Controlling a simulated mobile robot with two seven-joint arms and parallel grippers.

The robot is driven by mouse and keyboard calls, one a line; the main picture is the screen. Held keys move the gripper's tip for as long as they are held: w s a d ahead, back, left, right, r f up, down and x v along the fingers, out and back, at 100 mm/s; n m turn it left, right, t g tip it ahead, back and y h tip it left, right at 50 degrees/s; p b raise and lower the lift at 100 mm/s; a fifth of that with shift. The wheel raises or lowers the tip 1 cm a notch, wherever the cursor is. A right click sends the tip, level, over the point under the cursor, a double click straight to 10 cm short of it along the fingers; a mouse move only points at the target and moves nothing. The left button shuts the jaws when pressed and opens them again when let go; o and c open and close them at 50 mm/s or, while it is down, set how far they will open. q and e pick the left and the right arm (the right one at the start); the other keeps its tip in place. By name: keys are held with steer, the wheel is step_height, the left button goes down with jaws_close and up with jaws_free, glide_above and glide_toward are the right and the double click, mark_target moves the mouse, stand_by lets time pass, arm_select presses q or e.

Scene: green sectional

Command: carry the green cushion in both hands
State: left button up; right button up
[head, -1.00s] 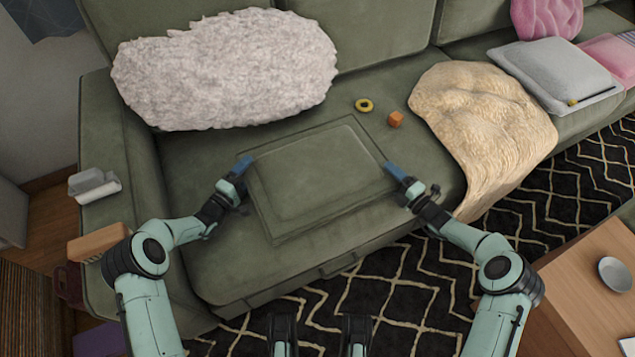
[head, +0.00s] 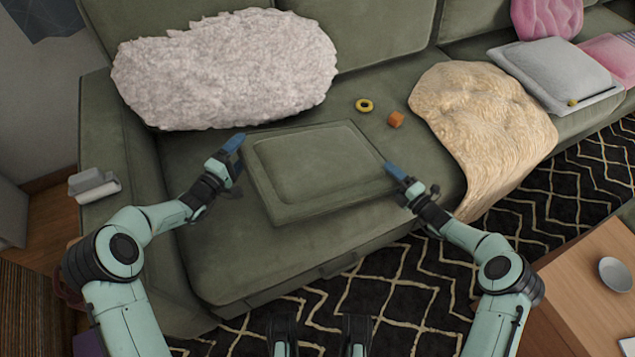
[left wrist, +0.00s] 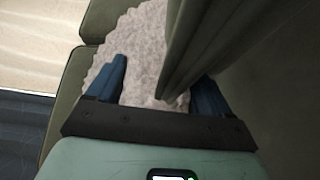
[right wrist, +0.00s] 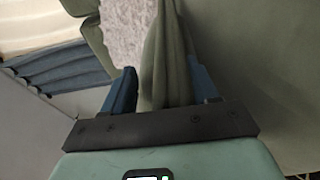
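The green cushion (head: 315,165) is a flat square with a piped border, on or just above the sofa seat; any gap underneath cannot be told. My right gripper (head: 397,172) is at its right side. In the right wrist view the cushion's edge (right wrist: 165,60) fills the space between the blue fingers, which look closed on it. My left gripper (head: 234,144) is by the far left corner. In the left wrist view its fingers are wide apart, with the cushion's edge (left wrist: 192,50) between them, close to the right finger and clear of the left one.
The green sofa seat (head: 215,265) is clear in front. A white fluffy pillow (head: 225,70) lies behind. A wooden table (head: 585,285) stands front right.

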steer(key=shift+o, duration=0.3)
steer(key=o, duration=0.3)
steer(key=shift+o, duration=0.2)
steer(key=v, duration=1.2)
arm_select(q)
steer(key=a+r, duration=0.3)
steer(key=a, duration=0.3)
stand_by(0.4)
arm_select(e)
steer(key=shift+r, duration=0.1)
